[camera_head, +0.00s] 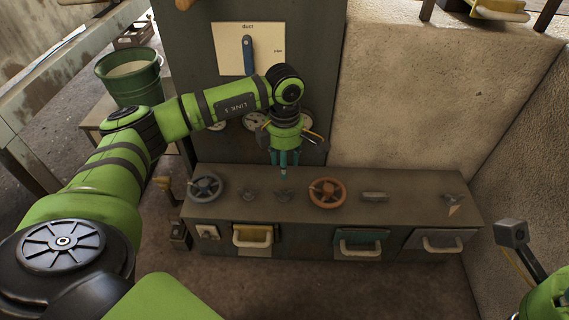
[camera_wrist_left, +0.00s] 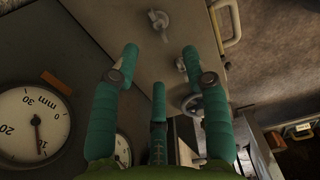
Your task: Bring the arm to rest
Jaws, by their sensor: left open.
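My left arm (camera_head: 85,200) reaches in from the left of the head view, bent at the elbow, with its wrist in front of the grey cabinet. My left gripper (camera_head: 284,164) points down, open and empty, above the bench (camera_head: 420,185) behind the small knobs. In the left wrist view its teal fingers (camera_wrist_left: 160,65) are spread with nothing between them. Part of my right arm (camera_head: 548,297) shows at the lower right edge; its gripper is out of view.
Drawer handles (camera_head: 252,242) stick out below. A blue-handled lever (camera_head: 248,55) and gauges (camera_head: 253,121) are on the cabinet. A green bucket (camera_head: 130,78) stands left.

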